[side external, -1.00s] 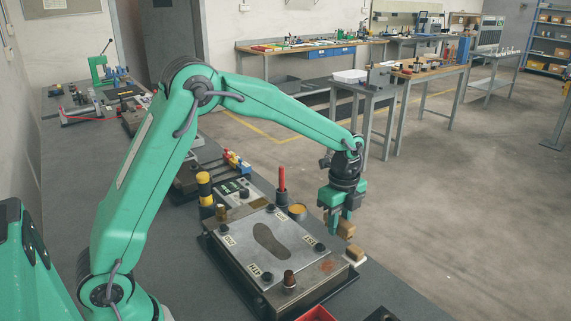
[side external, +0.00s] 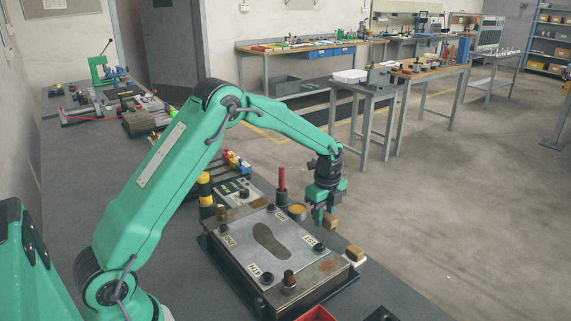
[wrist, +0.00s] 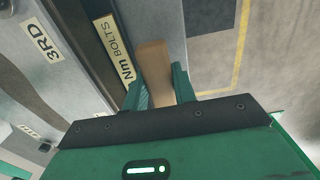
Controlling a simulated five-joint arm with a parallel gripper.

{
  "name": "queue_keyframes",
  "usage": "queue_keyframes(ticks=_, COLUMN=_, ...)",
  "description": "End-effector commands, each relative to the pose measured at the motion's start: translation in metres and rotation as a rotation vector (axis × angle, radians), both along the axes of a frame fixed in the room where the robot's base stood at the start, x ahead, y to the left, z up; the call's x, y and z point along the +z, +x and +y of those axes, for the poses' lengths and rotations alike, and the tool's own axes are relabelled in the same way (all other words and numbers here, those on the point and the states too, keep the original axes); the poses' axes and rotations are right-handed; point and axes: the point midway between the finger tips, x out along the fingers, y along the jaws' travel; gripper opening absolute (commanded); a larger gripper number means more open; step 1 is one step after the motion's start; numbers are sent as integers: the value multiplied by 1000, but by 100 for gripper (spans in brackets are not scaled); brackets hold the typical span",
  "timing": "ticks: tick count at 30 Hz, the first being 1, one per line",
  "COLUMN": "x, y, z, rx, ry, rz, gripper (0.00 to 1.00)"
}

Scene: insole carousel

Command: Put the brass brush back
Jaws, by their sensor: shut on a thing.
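My gripper (side external: 322,218) is shut on a brown wooden-looking block, which I take to be the brass brush (side external: 332,223). In the wrist view the brush (wrist: 152,72) sits between the two green fingers (wrist: 160,90), pointing away from the palm. Its bristles do not show. A second brown block (side external: 355,253) lies on a small pale pad off the plate's right corner, apart from my gripper.
A red-handled tool (side external: 282,180) stands upright behind the plate, beside a round tin with orange contents (side external: 298,209). A black and yellow post (side external: 205,187) stands to the left. A red bin (side external: 317,314) is at the front. The floor on the right is open.

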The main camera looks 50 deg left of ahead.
Motion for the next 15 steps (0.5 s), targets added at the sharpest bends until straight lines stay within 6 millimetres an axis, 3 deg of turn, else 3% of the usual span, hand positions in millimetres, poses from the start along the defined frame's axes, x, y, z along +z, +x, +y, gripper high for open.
queue_keyframes(ticks=15, x=-40, y=-1, z=0, rx=0, ry=0, rz=1, gripper=2)
